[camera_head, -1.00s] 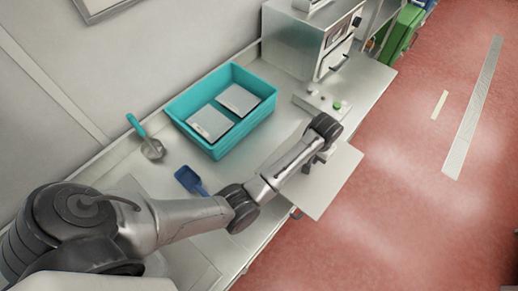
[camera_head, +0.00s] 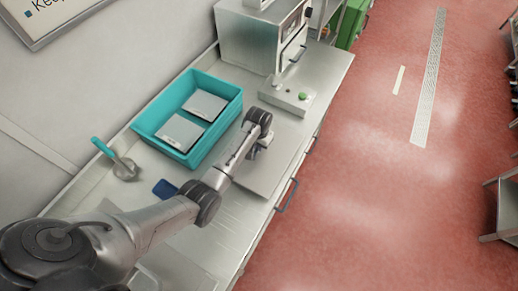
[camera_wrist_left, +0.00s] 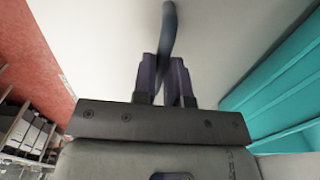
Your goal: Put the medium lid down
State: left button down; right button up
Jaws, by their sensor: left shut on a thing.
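The medium lid (camera_head: 268,174) is a flat, pale metal plate over the worktop, right of the teal bin in the head view. My left gripper (camera_head: 255,150) is above it, partly hidden by my wrist. In the left wrist view the gripper's fingers (camera_wrist_left: 166,84) are shut on the lid's dark bar handle (camera_wrist_left: 169,30), and the lid's pale surface (camera_wrist_left: 95,45) fills the area behind. I cannot tell whether the lid touches the worktop. My right gripper is not in view.
The teal bin (camera_head: 150,128) holds two grey slabs. A teal-handled scoop (camera_head: 122,168) and a blue scoop (camera_head: 165,189) lie left of my arm. A button panel (camera_head: 288,97) and a steel machine (camera_head: 255,40) stand beyond. The counter's front edge drops to the red floor.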

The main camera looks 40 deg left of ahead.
pick_arm(q)
jog(key=shift+f, duration=1.65)
jog(key=shift+f, duration=0.2)
jog(key=c, duration=1.1)
grip_release()
jog(key=shift+c, duration=0.2)
